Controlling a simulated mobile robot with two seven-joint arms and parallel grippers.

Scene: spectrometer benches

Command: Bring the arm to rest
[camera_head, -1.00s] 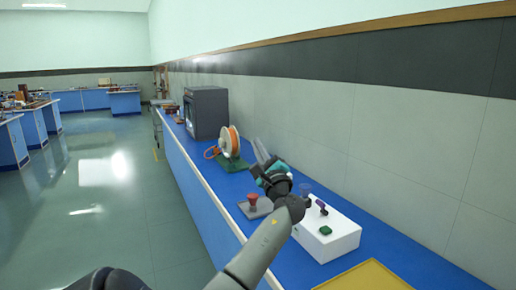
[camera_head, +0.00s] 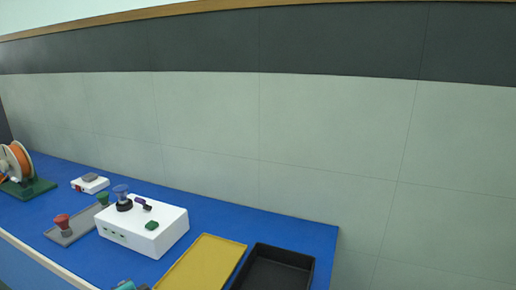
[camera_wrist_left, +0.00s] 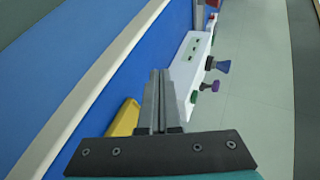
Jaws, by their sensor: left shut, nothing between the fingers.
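My left gripper (camera_wrist_left: 158,100) shows in the left wrist view with its two grey fingers together and nothing between them. It is over the blue bench, with the white box (camera_wrist_left: 191,62) beyond the fingertips and a yellow tray (camera_wrist_left: 124,119) beside the fingers. In the head view only a small teal and dark part of my left arm shows at the bottom edge, so the fingers are hidden there. My right gripper is in neither view.
The white box (camera_head: 168,238) on the blue bench (camera_head: 290,227) carries several knobs. A yellow tray (camera_head: 210,262), black tray (camera_head: 275,268), grey plate with red knob (camera_head: 64,229) and orange spool (camera_head: 15,160) also stand there. The wall rises behind.

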